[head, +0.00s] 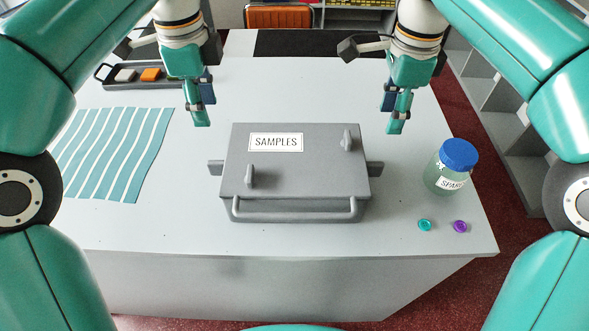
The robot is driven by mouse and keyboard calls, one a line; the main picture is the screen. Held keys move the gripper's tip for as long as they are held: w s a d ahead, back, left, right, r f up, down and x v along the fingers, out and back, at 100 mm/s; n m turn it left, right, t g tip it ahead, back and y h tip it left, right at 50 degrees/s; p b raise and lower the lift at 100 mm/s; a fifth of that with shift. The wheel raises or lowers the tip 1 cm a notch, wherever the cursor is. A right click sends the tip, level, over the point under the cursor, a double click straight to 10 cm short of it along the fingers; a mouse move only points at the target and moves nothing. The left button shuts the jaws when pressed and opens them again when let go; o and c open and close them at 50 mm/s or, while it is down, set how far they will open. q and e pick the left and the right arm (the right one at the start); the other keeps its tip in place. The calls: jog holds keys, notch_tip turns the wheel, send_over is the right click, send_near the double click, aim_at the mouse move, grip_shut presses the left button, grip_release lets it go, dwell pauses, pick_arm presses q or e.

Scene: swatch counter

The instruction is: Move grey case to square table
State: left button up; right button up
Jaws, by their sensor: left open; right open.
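The grey case (310,181) lies closed on the white counter (400,238). It has a SAMPLES label, two latches on its lid, a bar handle along its near side and a tab on its left and right sides. My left gripper (204,114) is open and empty, above and beyond the case's far left corner. My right gripper (396,118) is open and empty, above and beyond its far right corner. Neither gripper appears to touch the case. I cannot make out a square table for certain in this view.
A jar with a blue lid (459,154) stands right of the case, with a teal button (425,225) and a purple button (460,226) near it. A striped cloth (118,152) lies left. A dark tray (118,84) with small blocks sits at the far left.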

aim_at(221, 161)
pick_arm(q)
jog(key=shift+s, duration=0.1)
pick_arm(e)
jog(key=shift+s, duration=0.1)
pick_arm(q)
notch_tip(221, 161, down, 17)
jog(key=shift+r, duration=0.1)
pick_arm(e)
notch_tip(221, 161, down, 17)
jog(key=shift+r, duration=0.1)
pick_arm(q)
jog(key=shift+c, duration=0.4)
pick_arm(e)
jog(key=shift+c, duration=0.4)
pick_arm(q)
jog(key=c, duration=0.8)
pick_arm(e)
jog(key=c, duration=0.8)
